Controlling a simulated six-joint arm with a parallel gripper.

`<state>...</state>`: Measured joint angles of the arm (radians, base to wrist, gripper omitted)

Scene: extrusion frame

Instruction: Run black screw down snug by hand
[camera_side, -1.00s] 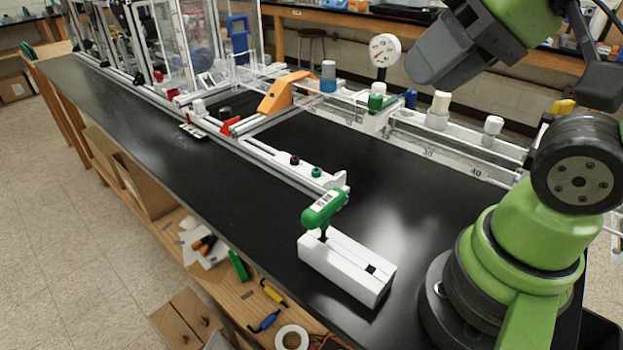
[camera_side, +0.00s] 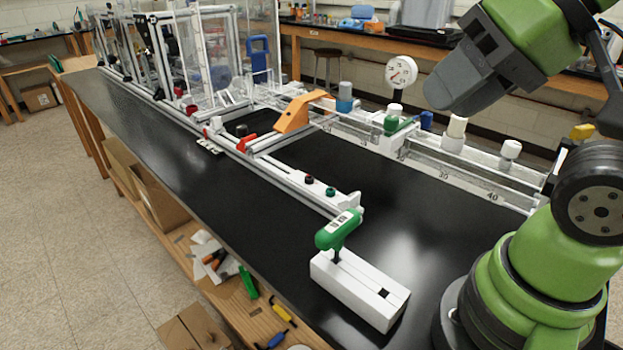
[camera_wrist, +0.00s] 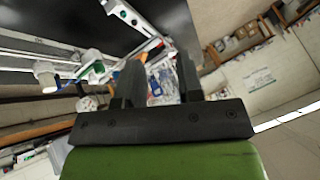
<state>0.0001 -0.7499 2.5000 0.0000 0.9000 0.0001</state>
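A small dark knob (camera_side: 309,180), seemingly the black screw, sits on the white bracket (camera_side: 347,199) at the near end of the aluminium extrusion. A green knob (camera_side: 330,191) sits beside it. How far either is screwed in is too small to tell. A green-handled driver (camera_side: 338,229) stands upright in a white block (camera_side: 358,290) on the black bench. My gripper (camera_side: 436,98) is high above the bench, well apart from the bracket. In the wrist view my gripper (camera_wrist: 158,80) has its two dark fingers apart, with nothing between them.
Orange bracket (camera_side: 303,112), white rail with bottles and a round gauge (camera_side: 401,71) stand behind the extrusion. Clear-panelled frames stand at the far left. The black bench (camera_side: 410,210) is bare between bracket and rail. Boxes and tools lie on the lower shelf.

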